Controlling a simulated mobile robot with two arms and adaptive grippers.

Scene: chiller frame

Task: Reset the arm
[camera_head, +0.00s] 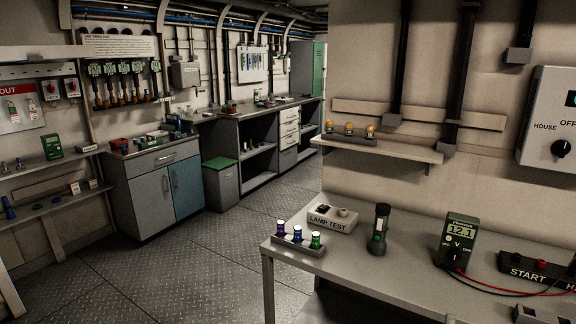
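Neither of my arms nor grippers shows in the head view. The view holds a room with a workbench (350,262) at the front right. On it stand a dark flashlight (378,230), a white lamp test box (331,218), and a small rack with three coloured bottle-like pieces (297,238). A green multimeter (457,241) reading 12.1 stands to their right, with red and black leads. A black START box (528,272) is at the right edge, partly cut off.
A wall shelf (385,147) holds three amber lamps. A switch box (551,120) marked HOUSE and OFF hangs at right. Cabinets (140,195) and a green-lidded bin (221,184) line the far left wall. Open metal floor (190,260) lies left of the bench.

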